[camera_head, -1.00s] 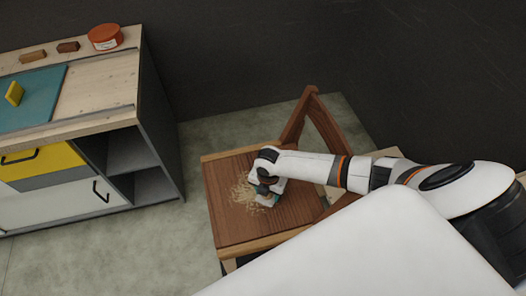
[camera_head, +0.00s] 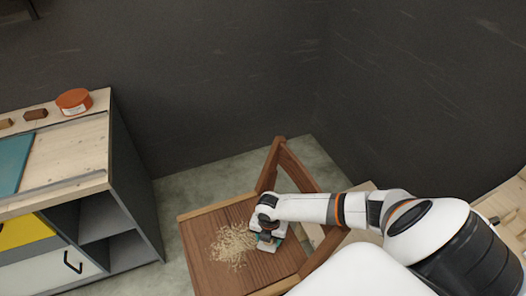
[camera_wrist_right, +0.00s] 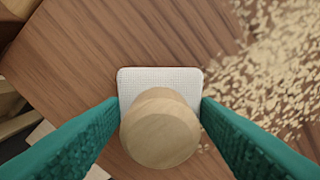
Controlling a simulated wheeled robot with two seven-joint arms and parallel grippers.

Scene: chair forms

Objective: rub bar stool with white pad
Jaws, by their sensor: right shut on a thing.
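The bar stool (camera_head: 206,274) has a brown planked wooden seat and a slanting wooden back frame. Pale shavings (camera_head: 232,246) lie scattered on its seat. My right gripper (camera_head: 268,236) is low over the seat, just right of the shavings. In the right wrist view, its green fingers sit either side of a round wooden knob (camera_wrist_right: 160,132), shut on it. The knob tops the white pad (camera_wrist_right: 130,80), a square textured piece that appears flat on or just over the seat (camera_wrist_right: 70,60); contact is hard to tell. My left gripper is out of view.
A workbench (camera_head: 75,150) with open shelves stands at the left, bearing an orange-red round tin (camera_head: 74,101), small brown blocks (camera_head: 35,114) and a teal board (camera_head: 12,160). Dark walls close off the back. Bare floor lies between bench and stool.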

